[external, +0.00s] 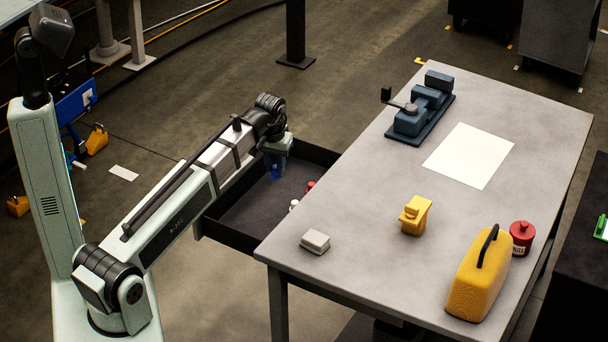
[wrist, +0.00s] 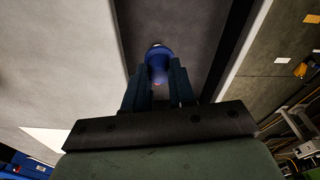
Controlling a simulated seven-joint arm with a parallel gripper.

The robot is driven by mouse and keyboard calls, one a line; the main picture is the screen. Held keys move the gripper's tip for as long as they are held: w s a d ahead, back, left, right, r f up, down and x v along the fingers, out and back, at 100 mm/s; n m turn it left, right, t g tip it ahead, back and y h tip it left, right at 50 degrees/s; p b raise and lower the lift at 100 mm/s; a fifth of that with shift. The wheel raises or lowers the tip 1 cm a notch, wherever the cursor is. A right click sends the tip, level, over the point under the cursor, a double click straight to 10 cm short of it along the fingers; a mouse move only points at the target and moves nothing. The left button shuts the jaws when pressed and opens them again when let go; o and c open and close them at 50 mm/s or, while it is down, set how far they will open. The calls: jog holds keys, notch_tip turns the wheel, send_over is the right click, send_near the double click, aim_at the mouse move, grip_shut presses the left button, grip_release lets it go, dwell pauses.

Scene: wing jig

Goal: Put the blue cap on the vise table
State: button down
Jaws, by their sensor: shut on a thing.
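The blue cap (wrist: 158,60) is between the fingertips of my gripper (wrist: 159,80) in the wrist view, and my gripper is shut on it. In the external view, my gripper (external: 276,158) points down over the open dark drawer (external: 240,205) at the table's left side. A small blue patch shows at the fingers there, but cap and fingers are hard to tell apart. The vise table (external: 360,210) is the grey table to the right of my gripper. A blue vise (external: 418,112) stands at its far end.
A white sheet (external: 468,155) lies near the vise. A yellow block-like part (external: 415,215), a small grey box (external: 315,241), a yellow case (external: 478,275) and a red pot (external: 522,237) stand on the table. Small red and white items lie in the drawer. The table's middle left is clear.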

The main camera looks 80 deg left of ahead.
notch_tip(320, 180, up, 9)
jog(key=shift+f, duration=0.1)
jog(key=w+a, duration=0.1)
jog(key=w, duration=1.4)
send_over(370, 180)
notch_tip(370, 180, down, 4)
jog(key=shift+s+d+f, duration=0.1)
jog(key=shift+f, duration=2.7)
jog(key=shift+s+d+f, duration=0.1)
jog(key=shift+f, duration=2.7)
jog(key=shift+f, duration=0.15)
jog(key=c, duration=0.9)
grip_release()
jog(key=shift+c, duration=0.2)
